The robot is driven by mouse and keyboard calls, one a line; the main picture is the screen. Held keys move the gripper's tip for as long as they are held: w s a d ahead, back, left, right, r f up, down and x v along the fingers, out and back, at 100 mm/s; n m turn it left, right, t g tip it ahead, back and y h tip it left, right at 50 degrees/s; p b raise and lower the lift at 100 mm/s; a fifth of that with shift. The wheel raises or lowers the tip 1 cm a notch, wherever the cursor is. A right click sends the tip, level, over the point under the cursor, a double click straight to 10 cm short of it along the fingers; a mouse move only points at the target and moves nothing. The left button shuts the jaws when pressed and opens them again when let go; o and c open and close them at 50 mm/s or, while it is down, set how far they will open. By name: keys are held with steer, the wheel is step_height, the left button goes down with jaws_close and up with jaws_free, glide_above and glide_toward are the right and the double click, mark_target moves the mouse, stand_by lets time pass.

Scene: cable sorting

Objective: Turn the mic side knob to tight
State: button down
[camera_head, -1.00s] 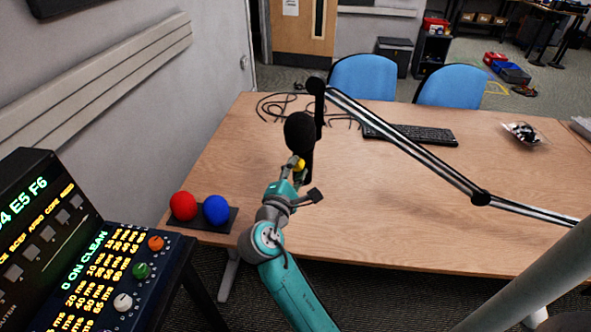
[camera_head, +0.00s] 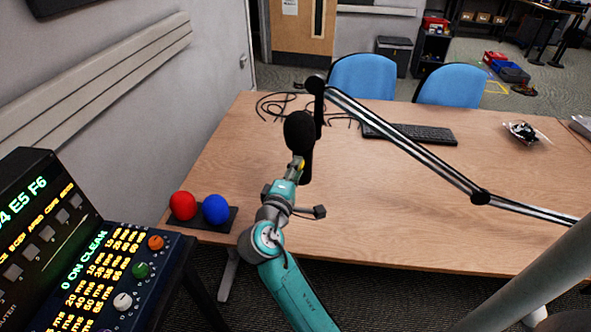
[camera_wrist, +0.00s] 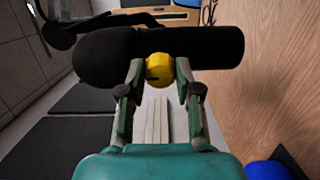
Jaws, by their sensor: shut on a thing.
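The black microphone (camera_head: 299,133) hangs from the end of a boom arm (camera_head: 410,138) above the desk. In the wrist view the microphone (camera_wrist: 105,57) lies across the picture, its round foam head at the left. The yellow side knob (camera_wrist: 159,69) sits on the side of the microphone facing me, with a small dark mark low on its left. My gripper (camera_wrist: 160,72) is shut on the knob, one finger on each side of it. In the head view my gripper (camera_head: 299,165) is at the microphone's lower body, and only a little of the knob shows.
The desk (camera_head: 370,220) is mostly clear around my arm. A red ball (camera_head: 183,205) and a blue ball (camera_head: 216,209) sit on a dark base at its left edge. A keyboard (camera_head: 410,134) and loose cables (camera_head: 275,106) lie behind. A rack unit (camera_head: 120,265) stands at lower left.

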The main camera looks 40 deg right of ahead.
stand_by(0.3)
steer(key=c, duration=0.8)
jaws_free()
steer(key=v, duration=1.2)
steer(key=shift+f, duration=0.1)
